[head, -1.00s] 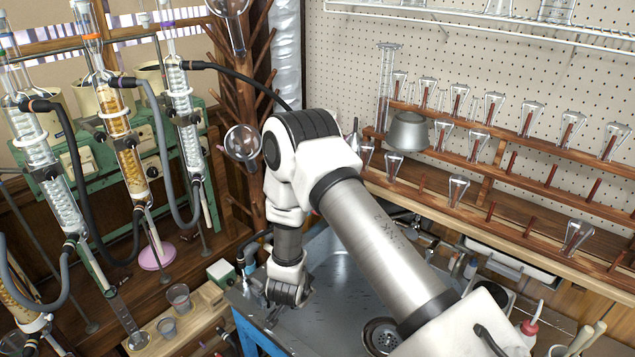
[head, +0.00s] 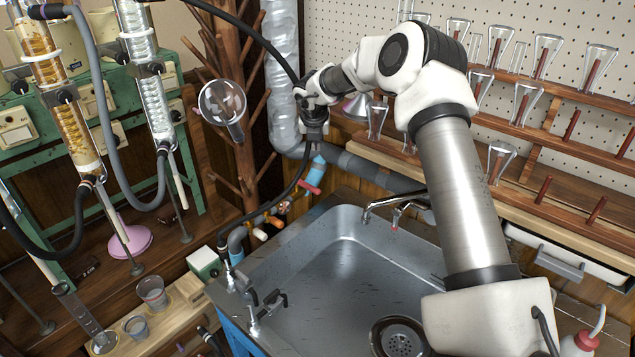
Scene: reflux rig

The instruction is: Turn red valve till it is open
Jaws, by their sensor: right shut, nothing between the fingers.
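A valve with a red handle (head: 309,188) sits on a light-blue pipe piece (head: 317,172) behind the sink's back left corner. My right gripper (head: 314,138) points down just above this blue piece, in front of the grey ducting. Its fingers are shut and empty, and it appears apart from the red handle. The fingertips are small and dark, so the exact gap is hard to judge. My left gripper is out of view.
A metal sink (head: 330,265) with a faucet (head: 395,200) lies below my right arm. A black hose (head: 285,190) passes close to the gripper. A wooden peg rack with a round flask (head: 222,103) stands left. Glassware shelves (head: 540,140) line the right wall.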

